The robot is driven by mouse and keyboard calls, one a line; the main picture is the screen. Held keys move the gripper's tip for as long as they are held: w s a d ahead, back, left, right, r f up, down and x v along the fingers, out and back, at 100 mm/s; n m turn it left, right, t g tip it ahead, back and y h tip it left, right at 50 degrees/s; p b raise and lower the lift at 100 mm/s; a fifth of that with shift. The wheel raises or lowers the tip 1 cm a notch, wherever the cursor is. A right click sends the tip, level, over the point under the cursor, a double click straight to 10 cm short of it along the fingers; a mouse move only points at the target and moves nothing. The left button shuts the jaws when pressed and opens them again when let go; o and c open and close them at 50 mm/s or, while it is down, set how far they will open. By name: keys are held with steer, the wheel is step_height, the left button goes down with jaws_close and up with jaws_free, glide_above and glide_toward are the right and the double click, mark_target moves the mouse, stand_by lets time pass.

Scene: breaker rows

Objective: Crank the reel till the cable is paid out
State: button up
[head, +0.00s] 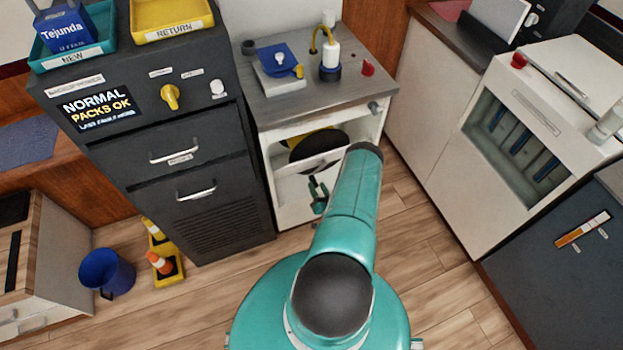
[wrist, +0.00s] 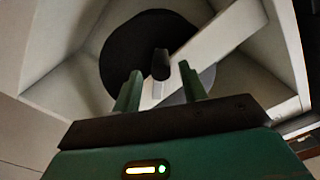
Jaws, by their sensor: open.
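The reel (head: 330,139) shows as a black disc with yellow beside it, inside the open-fronted white cabinet below the grey worktop. In the wrist view the black reel disc (wrist: 125,50) fills the back of the cabinet. My gripper (head: 318,190) is at the cabinet opening, partly hidden by my arm. In the wrist view my gripper (wrist: 160,88) is open, its two green fingers on either side of the handle's line. Contact with the handle cannot be told.
The white cabinet walls (wrist: 275,60) stand close around the fingers. A dark drawer unit (head: 190,165) is on the left and a white cabinet (head: 430,95) on the right. A blue bucket (head: 106,272) and a yellow stand with cones (head: 166,268) are on the wooden floor.

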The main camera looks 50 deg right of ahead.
mark_target(311, 177)
steer(key=x, duration=0.5)
steer(key=shift+w, duration=0.15)
steer(key=shift+c, duration=0.4)
steer(key=shift+a, duration=0.1)
jaws_close()
